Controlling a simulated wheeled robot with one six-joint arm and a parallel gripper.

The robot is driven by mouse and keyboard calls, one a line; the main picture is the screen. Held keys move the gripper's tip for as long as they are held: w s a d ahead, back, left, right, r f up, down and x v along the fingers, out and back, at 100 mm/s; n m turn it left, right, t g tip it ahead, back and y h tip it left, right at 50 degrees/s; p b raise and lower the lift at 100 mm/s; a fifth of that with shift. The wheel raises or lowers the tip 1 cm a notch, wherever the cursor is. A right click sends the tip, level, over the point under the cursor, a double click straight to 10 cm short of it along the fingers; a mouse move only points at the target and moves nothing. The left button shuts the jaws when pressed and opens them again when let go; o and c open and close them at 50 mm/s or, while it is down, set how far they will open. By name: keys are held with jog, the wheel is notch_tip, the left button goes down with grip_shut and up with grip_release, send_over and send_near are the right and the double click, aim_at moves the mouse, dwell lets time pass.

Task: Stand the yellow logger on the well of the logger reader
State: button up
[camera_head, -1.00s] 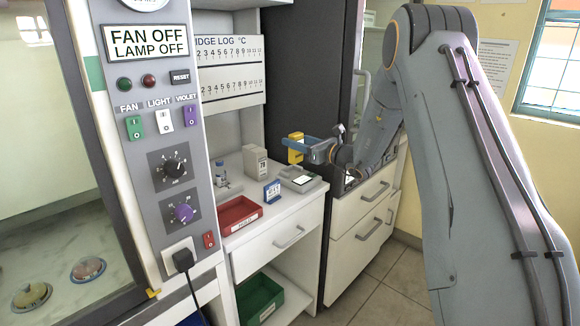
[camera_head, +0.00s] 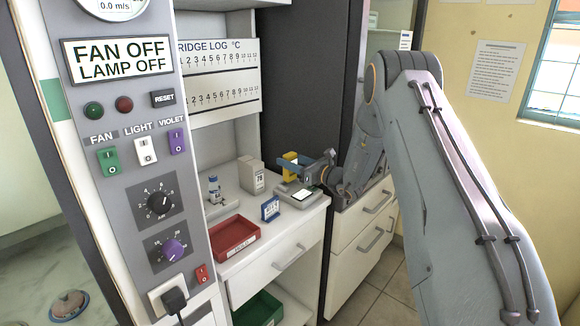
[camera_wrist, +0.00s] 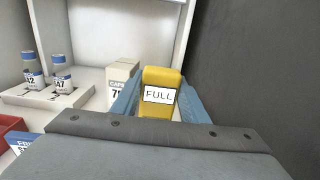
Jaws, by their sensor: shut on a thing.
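The yellow logger (camera_head: 291,161) is held upright between the blue fingers of my gripper (camera_head: 300,165), above the counter. In the wrist view the logger (camera_wrist: 160,92) shows a white label reading "FULL", with a finger on each side. The logger reader (camera_head: 297,193) is a low grey-white device with a dark-framed bright panel, at the right end of the counter. The logger is over the rear part of the reader in the head view. The reader's well is hidden behind my gripper, and I cannot tell the gap between logger and reader.
A beige carton (camera_head: 250,175) stands left of the reader, with a blue-and-white card stand (camera_head: 270,209) in front. A red tray (camera_head: 228,251) and labelled vials (camera_wrist: 61,80) in a rack are further left. A dark tall panel (camera_head: 300,80) rises behind on the right.

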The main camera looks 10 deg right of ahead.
jog(key=shift+f, duration=1.15)
jog(key=shift+f, duration=0.15)
jog(key=o, duration=1.1)
